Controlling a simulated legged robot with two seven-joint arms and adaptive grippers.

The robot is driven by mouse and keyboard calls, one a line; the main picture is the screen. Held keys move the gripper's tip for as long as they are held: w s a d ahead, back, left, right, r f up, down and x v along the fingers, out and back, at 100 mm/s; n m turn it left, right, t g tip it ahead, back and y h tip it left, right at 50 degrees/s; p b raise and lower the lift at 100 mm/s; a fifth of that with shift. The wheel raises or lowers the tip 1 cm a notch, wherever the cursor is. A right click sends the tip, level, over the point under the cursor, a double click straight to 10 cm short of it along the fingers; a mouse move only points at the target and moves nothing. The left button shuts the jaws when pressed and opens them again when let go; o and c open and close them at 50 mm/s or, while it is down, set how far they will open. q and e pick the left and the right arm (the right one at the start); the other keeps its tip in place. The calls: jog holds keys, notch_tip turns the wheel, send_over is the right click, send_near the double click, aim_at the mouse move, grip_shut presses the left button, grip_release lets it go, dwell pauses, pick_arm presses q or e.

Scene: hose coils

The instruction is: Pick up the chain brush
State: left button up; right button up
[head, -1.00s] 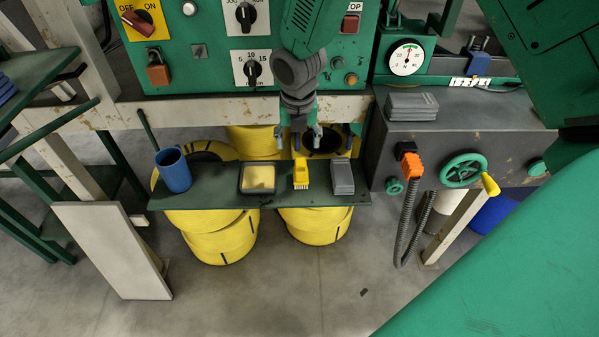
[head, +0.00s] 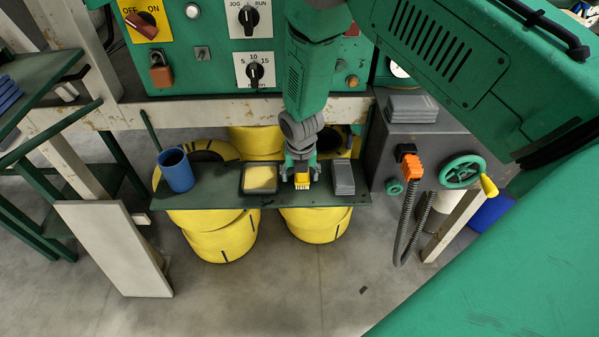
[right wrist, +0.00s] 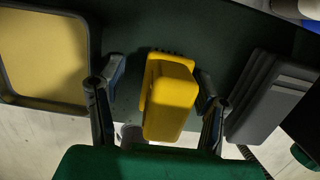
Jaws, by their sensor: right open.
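My left gripper is not in view.
On the shelf, a dark tray with a yellow inside (head: 260,179) stands left of the brush, and a grey stack (head: 344,179) stands close on its right. A blue cup (head: 177,170) is at the left end. The machine's green panel (head: 200,60) rises behind.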

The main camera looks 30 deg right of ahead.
jog(key=shift+d, duration=0.1)
jog(key=shift+s+d, duration=0.1)
jog(key=shift+c, duration=1.2)
jog(key=shift+d, duration=0.1)
jog(key=c, duration=1)
